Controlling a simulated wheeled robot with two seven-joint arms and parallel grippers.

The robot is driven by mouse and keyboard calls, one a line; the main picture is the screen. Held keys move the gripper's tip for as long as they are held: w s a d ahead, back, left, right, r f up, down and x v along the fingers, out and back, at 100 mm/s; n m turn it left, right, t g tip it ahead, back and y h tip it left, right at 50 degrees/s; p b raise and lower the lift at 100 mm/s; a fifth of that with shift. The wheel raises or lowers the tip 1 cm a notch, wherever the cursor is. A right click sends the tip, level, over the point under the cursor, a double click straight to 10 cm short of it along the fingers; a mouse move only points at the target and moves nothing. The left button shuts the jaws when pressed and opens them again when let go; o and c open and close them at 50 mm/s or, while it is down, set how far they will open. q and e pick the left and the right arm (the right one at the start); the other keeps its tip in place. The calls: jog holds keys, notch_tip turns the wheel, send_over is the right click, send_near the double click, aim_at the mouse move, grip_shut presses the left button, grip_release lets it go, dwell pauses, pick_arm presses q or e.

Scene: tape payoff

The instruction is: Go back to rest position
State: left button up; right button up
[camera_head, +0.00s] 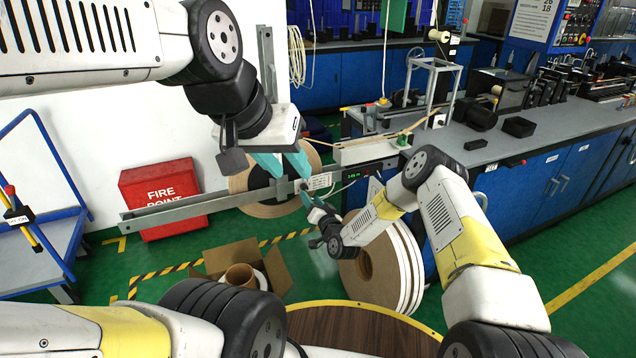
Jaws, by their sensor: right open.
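My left gripper (290,174) hangs from the upper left arm, with teal fingers pointing down. It is in front of the tape roll (240,181) on the metal bar of the payoff stand. Its fingers overlap the roll in the picture, and I cannot tell whether they touch anything or how far apart they are. My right gripper (308,205) is lower, just right of the roll, with its teal fingertips pointing up and left. It is open, and I see nothing held in it.
Large white-edged rolls (409,262) stand on the floor behind my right forearm. An open cardboard box (276,273) holds a smaller roll. A red fire point box (158,190) stands by the wall. A blue-fronted workbench (545,140) fills the right. A blue trolley (30,250) stands left.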

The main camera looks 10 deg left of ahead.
jog(key=shift+v, duration=1.15)
